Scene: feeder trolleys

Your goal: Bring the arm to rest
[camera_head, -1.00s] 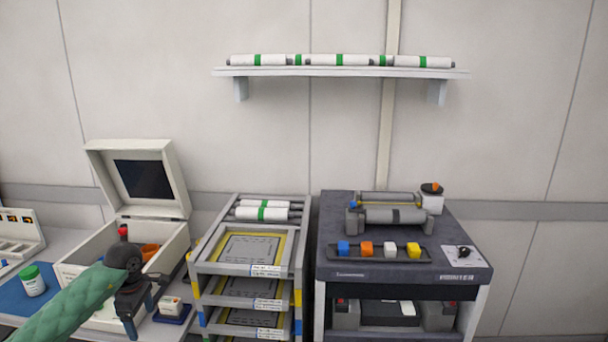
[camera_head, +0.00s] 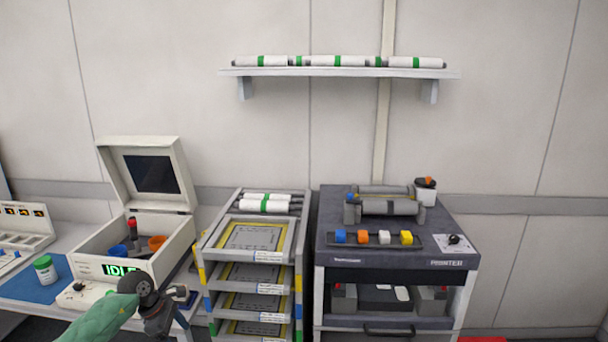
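My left arm, in a green sleeve, comes in at the lower left of the head view. Its gripper (camera_head: 182,312) is in front of the white lidded case, near the edge of the left table. The fingers are small and partly turned away, so I cannot tell whether they are open or shut. My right arm and gripper are not in view.
The open white case (camera_head: 186,244) holds blue and orange cups. A green-capped jar (camera_head: 45,269) stands left. A rack of trays (camera_head: 204,262) stands centre, beside a dark printer trolley (camera_head: 345,259). A shelf (camera_head: 340,73) with white rolls hangs above.

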